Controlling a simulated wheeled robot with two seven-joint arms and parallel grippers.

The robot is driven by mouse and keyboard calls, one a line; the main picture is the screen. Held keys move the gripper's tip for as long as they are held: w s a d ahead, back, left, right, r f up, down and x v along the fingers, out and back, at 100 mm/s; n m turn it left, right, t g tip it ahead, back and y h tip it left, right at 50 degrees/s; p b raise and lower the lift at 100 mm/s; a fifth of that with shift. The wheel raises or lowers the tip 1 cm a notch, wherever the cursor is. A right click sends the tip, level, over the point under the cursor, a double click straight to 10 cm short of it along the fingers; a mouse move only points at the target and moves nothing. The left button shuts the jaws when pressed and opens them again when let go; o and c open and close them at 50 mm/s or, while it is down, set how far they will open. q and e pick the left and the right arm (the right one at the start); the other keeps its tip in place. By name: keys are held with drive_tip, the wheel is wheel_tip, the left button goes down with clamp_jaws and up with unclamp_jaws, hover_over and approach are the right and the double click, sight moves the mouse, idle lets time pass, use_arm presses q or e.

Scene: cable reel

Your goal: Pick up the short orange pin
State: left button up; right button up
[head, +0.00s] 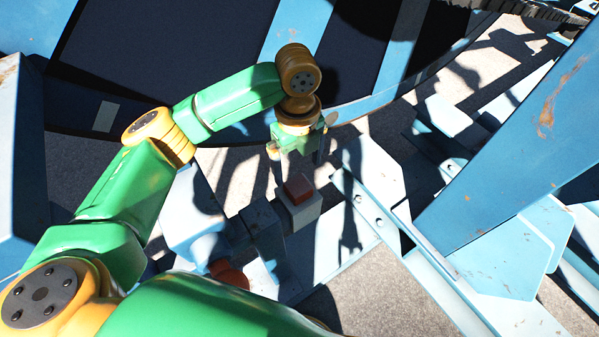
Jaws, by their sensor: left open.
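A short red-orange piece (298,188) with a square-looking top stands out of a pale block on the blue frame, near the middle of the head view. I take it for the short orange pin. My left gripper (298,168) hangs above it, pointing down, with its fingers apart and nothing seen between them. The fingers are thin and partly lost against the shadows, so I cannot tell whether they touch the piece. A second rounder orange part (228,273) shows lower left, partly hidden by my arm. My right gripper is not in view.
A large blue reel (296,30) with dark gaps fills the top. A thick blue beam (520,150) slants down the right side, with pale bolted plates (375,205) beside it. Bare, shadow-streaked concrete (370,300) shows at the bottom right.

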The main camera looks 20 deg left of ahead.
sight(298, 185)
use_arm(q)
drive_tip(key=shift+f, duration=0.4)
drive_tip(key=f+p, duration=0.1)
drive_tip(key=f, duration=0.1)
drive_tip(key=s+f, duration=0.1)
drive_tip(key=f, duration=0.2)
drive_tip(key=shift+s+d+f+p, duration=0.1)
drive_tip(key=shift+s+d+p, duration=0.05)
drive_tip(key=shift+p, duration=0.2)
drive_tip(key=shift+w+f, duration=0.25)
drive_tip(key=shift+f, duration=0.15)
clamp_jaws()
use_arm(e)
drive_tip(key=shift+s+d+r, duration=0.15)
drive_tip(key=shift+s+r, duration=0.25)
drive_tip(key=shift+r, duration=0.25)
